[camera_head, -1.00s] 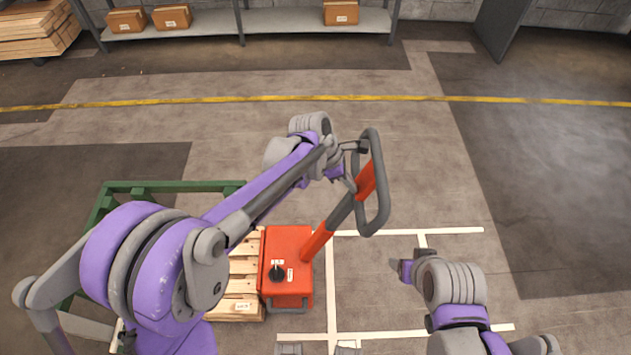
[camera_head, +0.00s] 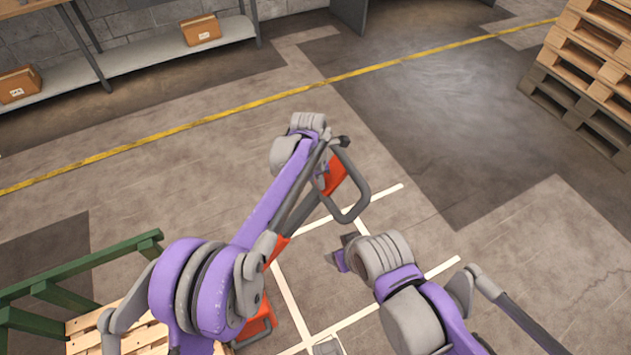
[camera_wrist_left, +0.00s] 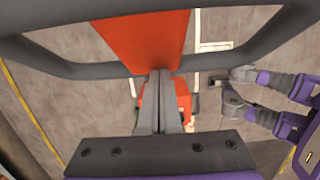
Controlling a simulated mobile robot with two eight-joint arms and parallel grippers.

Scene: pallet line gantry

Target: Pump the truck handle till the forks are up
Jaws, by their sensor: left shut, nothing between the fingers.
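The pallet truck's handle, a grey loop (camera_head: 361,205) on an orange and grey shaft, leans up and to the right in the head view. The loop (camera_wrist_left: 75,70) and orange shaft (camera_wrist_left: 143,38) fill the upper left wrist view. The truck's orange body (camera_head: 262,324) is mostly hidden behind my left arm. Its forks are not visible. My left gripper (camera_head: 327,180) is at the handle, partly hidden by its arm. In the wrist view its fingers (camera_wrist_left: 158,78) are shut and empty, tips overlapping the loop's bar; contact is unclear. My right gripper (camera_head: 337,257) hangs right of the handle, away from it.
A wooden pallet (camera_head: 85,325) and green frame (camera_head: 60,284) are at lower left. Stacked pallets (camera_head: 590,75) stand at upper right, a shelf (camera_head: 140,64) with boxes at upper left. White lines mark the floor around the truck. Open floor lies beyond the handle and to the right.

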